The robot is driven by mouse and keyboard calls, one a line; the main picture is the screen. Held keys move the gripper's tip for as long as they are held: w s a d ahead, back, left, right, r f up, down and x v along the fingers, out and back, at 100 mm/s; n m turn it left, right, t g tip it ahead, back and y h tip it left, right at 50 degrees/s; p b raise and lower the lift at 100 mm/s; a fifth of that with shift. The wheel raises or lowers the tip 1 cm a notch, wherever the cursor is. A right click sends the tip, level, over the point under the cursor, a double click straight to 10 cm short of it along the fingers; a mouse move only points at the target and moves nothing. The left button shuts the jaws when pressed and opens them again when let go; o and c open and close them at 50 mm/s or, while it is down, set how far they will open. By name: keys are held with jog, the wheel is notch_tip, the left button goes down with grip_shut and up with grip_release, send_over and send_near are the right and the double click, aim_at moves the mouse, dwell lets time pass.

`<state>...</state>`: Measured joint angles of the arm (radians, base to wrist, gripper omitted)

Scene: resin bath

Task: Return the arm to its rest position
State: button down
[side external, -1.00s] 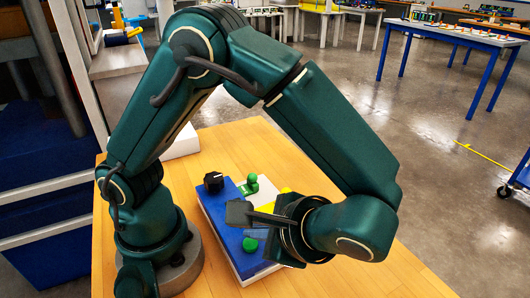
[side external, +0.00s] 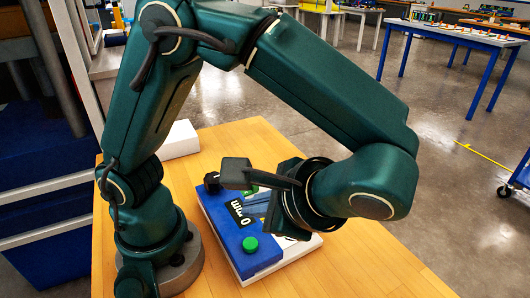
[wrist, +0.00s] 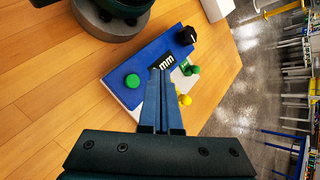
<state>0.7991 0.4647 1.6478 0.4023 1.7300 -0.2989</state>
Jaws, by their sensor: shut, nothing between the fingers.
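My gripper (wrist: 161,75) is shut and empty. In the wrist view its two fingers lie together, pointing at a device with a blue panel (wrist: 120,70) and a white base. In the side view my gripper hangs over the device's right part, apparently above it, and hides some of it. The blue panel (side external: 222,222) carries a green round button (side external: 250,244), a black knob (side external: 212,181) and a display (side external: 240,213) reading "0 mm". Small green parts (wrist: 191,69) and yellow parts (wrist: 184,99) show beside my fingers in the wrist view.
The device sits on a wooden table (side external: 345,268), with bare wood in front and to the right. A white block (side external: 180,140) stands at the table's back left. Grey floor and a blue-legged table (side external: 455,35) lie beyond.

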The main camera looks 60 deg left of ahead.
jog(key=a+r+n+t+h, duration=0.1)
jog(key=n+t+h, duration=0.1)
jog(key=h, duration=0.1)
jog(key=a+r+n+t+h, duration=0.1)
jog(key=a+n+t+h, duration=0.1)
jog(key=t+h, duration=0.1)
jog(key=w+a+r+n+t+h, duration=0.1)
jog(key=n+t+h, duration=0.1)
jog(key=h, duration=0.1)
jog(key=shift+w+a+r+n+t, duration=0.1)
jog(key=shift+a+n+t, duration=0.1)
jog(key=shift+n+t, duration=0.1)
dwell(0.5)
dwell(2.0)
